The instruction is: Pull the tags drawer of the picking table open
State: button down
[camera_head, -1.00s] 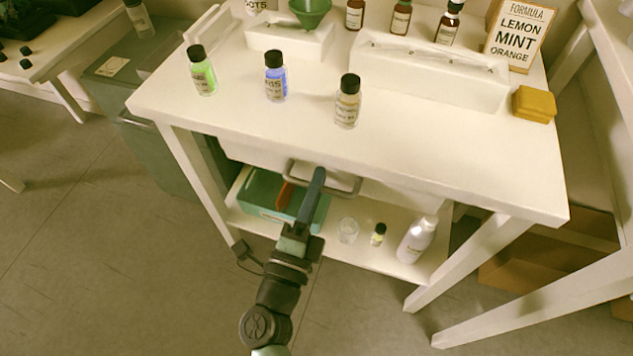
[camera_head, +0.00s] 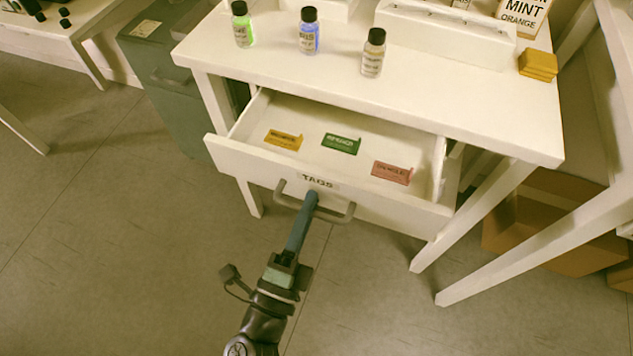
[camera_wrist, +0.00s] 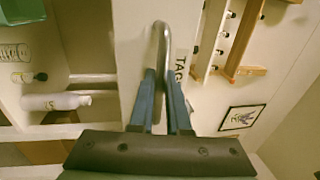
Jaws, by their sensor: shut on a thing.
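The tags drawer (camera_head: 240,155) of the white picking table (camera_head: 460,105) stands well open, with the label TAGS on its front. Inside lie a yellow tag (camera_head: 284,140), a green tag (camera_head: 341,144) and a red tag (camera_head: 391,172). My gripper (camera_head: 311,197) is shut on the grey bar handle (camera_head: 340,216) of the drawer. The wrist view shows both blue fingers (camera_wrist: 167,85) on either side of the handle (camera_wrist: 161,42), beside the drawer's label.
Bottles with green (camera_head: 242,26), blue (camera_head: 310,34) and beige (camera_head: 373,54) contents stand on the tabletop, with a yellow block (camera_head: 538,65) at its right. A grey-green cabinet (camera_head: 175,85) is at left. Cardboard boxes (camera_head: 545,220) are at right. The floor in front is clear.

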jog(key=r+v, duration=0.1)
jog(key=v, duration=0.5)
jog(key=shift+s+a, duration=0.2)
jog(key=shift+s, duration=0.3)
jog(key=c, duration=0.9)
grip_release()
jog(key=v, duration=1.3)
jog(key=shift+r, duration=0.1)
